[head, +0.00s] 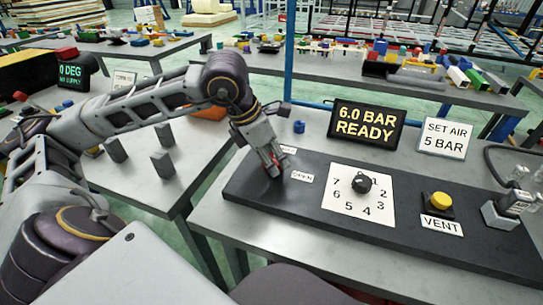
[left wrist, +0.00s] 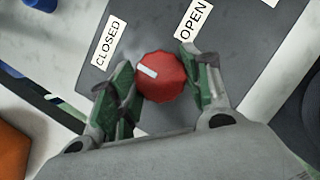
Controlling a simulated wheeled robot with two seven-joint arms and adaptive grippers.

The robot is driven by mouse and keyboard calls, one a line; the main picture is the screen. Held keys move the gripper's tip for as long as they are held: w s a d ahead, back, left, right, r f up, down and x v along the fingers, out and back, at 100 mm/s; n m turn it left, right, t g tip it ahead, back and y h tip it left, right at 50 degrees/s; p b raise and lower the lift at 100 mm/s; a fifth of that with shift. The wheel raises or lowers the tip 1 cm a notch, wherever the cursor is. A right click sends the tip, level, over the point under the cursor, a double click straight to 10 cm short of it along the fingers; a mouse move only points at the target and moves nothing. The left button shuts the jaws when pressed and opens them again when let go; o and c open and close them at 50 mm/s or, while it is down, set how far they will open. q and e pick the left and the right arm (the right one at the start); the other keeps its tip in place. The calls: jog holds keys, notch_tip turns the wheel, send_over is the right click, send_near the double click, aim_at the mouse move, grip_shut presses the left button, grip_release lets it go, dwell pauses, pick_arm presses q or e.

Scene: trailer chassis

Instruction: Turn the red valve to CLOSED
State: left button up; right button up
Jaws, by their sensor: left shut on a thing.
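The red valve (left wrist: 163,82) is a round faceted knob with a white mark on its upper left, on the side toward the CLOSED label (left wrist: 108,42). The OPEN label (left wrist: 193,20) is above and to its right in the left wrist view. My left gripper (left wrist: 160,88) is shut on the valve, with a green-padded finger on each side. In the head view, my left gripper (head: 272,166) reaches down to the left end of the black panel and hides most of the valve. The OPEN label (head: 302,176) shows beside it. My right gripper is not in view.
The black panel (head: 310,215) also carries a numbered dial (head: 358,190) and a yellow VENT button (head: 440,202). Behind stand a display reading 6.0 BAR READY (head: 366,124) and a SET AIR 5 BAR sign (head: 446,138).

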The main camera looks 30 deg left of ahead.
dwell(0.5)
pick_arm(q)
jog(key=o, duration=1)
jog(key=shift+r, duration=0.2)
jog(key=v, duration=1.1)
jog(key=shift+r, duration=0.3)
jog(key=shift+s+a, duration=0.1)
jog(key=shift+s, duration=0.05)
